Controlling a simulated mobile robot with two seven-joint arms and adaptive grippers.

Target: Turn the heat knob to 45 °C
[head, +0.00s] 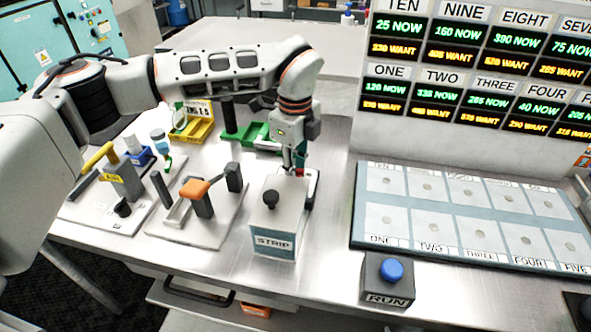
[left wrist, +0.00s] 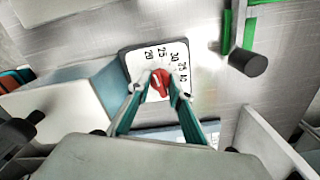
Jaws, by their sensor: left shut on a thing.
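The red heat knob (left wrist: 161,86) sits on a white dial plate (left wrist: 136,62) with a dark edge, in the left wrist view. The readable numbers on the dial are 20, 25, 30, 35 and 40; no 45 can be made out. My left gripper (left wrist: 160,80) is shut on the knob, a fingertip on each side. Where the knob's pointer stands is not clear. In the head view my left gripper (head: 295,168) reaches down just behind the STRIP box (head: 277,222), which partly hides the dial. My right gripper is not in view.
A board of readouts (head: 470,75) stands at the back right, above a numbered tray (head: 450,214). A RUN box with a blue button (head: 391,270) is at the front. Left are a stand with an orange part (head: 194,189), a yellow bin (head: 196,128) and a green bin (head: 254,134).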

